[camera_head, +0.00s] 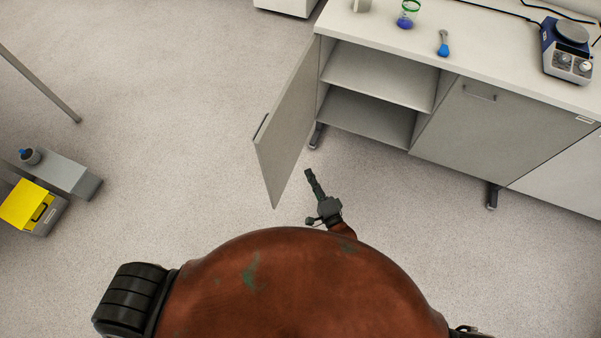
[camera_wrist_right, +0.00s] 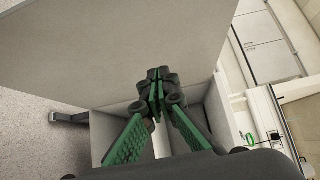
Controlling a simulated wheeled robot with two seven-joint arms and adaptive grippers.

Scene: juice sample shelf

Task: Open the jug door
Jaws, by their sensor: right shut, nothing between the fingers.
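The grey cabinet door (camera_head: 288,122) stands swung wide open at the left end of the cabinet, with a dark handle (camera_head: 261,127) on its outer face. The open compartment shows two shelf surfaces (camera_head: 372,75), bare where I can see them. My right gripper (camera_head: 309,173) is shut and empty, in front of the opening and to the right of the door's free edge. In the right wrist view its green-padded fingers (camera_wrist_right: 157,76) are together, with a large grey panel (camera_wrist_right: 110,45) beyond them; contact cannot be told. My left gripper is not in view.
A closed door (camera_head: 475,115) is beside the opening. A yellow-lidded box (camera_head: 28,208) is far left.

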